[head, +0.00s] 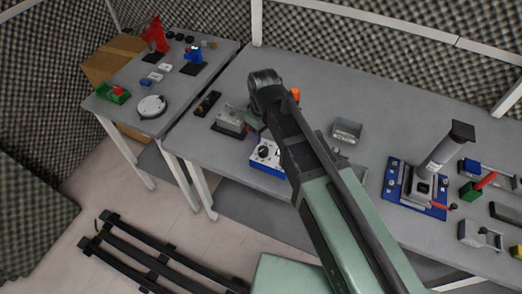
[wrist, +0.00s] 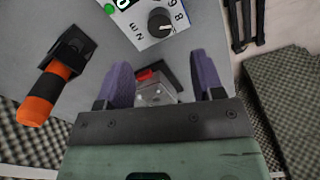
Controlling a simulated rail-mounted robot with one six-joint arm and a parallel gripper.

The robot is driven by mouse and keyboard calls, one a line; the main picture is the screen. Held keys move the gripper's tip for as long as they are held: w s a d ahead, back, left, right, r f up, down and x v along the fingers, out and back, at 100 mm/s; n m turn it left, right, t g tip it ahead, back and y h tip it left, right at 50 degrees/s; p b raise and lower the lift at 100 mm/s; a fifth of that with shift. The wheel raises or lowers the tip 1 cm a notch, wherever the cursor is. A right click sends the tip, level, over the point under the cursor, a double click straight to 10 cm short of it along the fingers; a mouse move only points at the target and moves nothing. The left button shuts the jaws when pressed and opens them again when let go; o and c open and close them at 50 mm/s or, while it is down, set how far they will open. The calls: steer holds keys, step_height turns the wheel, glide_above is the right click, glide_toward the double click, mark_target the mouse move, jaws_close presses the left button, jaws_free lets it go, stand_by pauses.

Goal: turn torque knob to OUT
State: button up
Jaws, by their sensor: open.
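The box with the torque knob (head: 263,151) is blue with a white top face and stands near the front edge of the long table, partly behind my arm. In the wrist view the black round knob (wrist: 160,22) sits on the white face (wrist: 142,38), with dark marks around it. A pale pointer line shows on the knob, but I cannot make out an OUT label. The box is cut off by the top edge. My gripper (wrist: 164,75) is open, with two purple fingers spread and nothing held between them. The knob is beyond the fingertips, apart from them.
An orange-handled tool on a black base (wrist: 45,95) stands left of the fingers. A clear-and-grey block with a red part (wrist: 155,90) shows between them. In the head view a grey box device (head: 231,121) is left of the knob box, and a grey tray (head: 346,131) is right.

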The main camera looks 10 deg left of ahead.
mark_target(263, 149)
step_height(263, 149, down, 10)
steer(key=b, duration=0.8)
steer(key=shift+r, duration=0.35)
steer(key=c, duration=0.9)
steer(key=shift+m, duration=0.4)
steer(key=m, duration=0.8)
